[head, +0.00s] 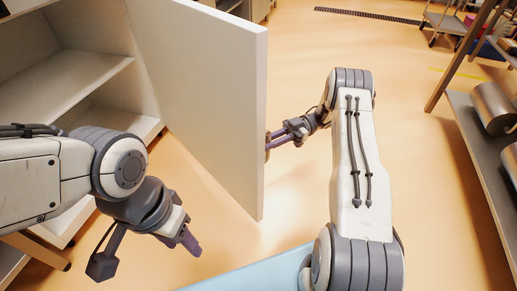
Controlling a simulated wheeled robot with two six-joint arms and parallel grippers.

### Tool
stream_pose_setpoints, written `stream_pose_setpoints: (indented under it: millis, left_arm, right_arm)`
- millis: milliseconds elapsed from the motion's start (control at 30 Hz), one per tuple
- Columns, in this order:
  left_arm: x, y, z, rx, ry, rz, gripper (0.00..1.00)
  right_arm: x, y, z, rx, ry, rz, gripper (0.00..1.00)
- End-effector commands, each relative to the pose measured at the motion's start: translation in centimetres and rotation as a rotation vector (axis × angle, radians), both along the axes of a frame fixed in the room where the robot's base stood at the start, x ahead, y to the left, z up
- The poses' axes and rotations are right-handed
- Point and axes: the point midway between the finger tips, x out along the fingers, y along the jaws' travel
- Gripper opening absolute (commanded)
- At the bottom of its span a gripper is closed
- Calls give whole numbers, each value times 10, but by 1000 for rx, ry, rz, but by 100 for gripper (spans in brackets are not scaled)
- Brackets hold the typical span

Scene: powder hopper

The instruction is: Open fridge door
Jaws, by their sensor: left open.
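The white fridge door (215,95) stands open, swung out from the fridge body, with its free edge towards me. The fridge (75,75) is at the left, and its inside with empty-looking shelves shows. My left gripper (190,240) is open and empty, low in front of the opening, on the inner side of the door and apart from it. My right gripper (279,139) is on the door's outer side, its fingertips close to or against the outer face. Whether its jaws hold anything there is hidden.
A light blue surface (250,272) lies at the bottom, below my arms. At the right stands a metal rack with cylindrical containers (494,108). Carts stand at the back right. The orange floor (300,50) beyond the door is clear, with a dark drain grate (365,15).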

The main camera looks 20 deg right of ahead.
Motion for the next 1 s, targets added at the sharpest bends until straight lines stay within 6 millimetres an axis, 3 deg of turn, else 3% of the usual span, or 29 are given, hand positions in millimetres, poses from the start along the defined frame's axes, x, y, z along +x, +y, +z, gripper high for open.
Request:
stream_pose_setpoints:
  millis: [467, 500, 567, 867, 1000]
  left_arm:
    - [0, 0, -1, 0, 0, 0, 50]
    - [0, 0, -1, 0, 0, 0, 50]
    - [0, 0, -1, 0, 0, 0, 50]
    - [0, 0, 0, 0, 0, 0, 50]
    - [0, 0, 9, 0, 0, 0, 50]
  right_arm:
    - [3, -11, 0, -4, -8, -20, 0]
    - [3, -11, 0, -4, -8, -20, 31]
    - [3, -11, 0, -5, -7, -19, 50]
    - [2, -11, 1, -2, -5, -16, 50]
    - [2, -11, 13, -3, -6, -16, 50]
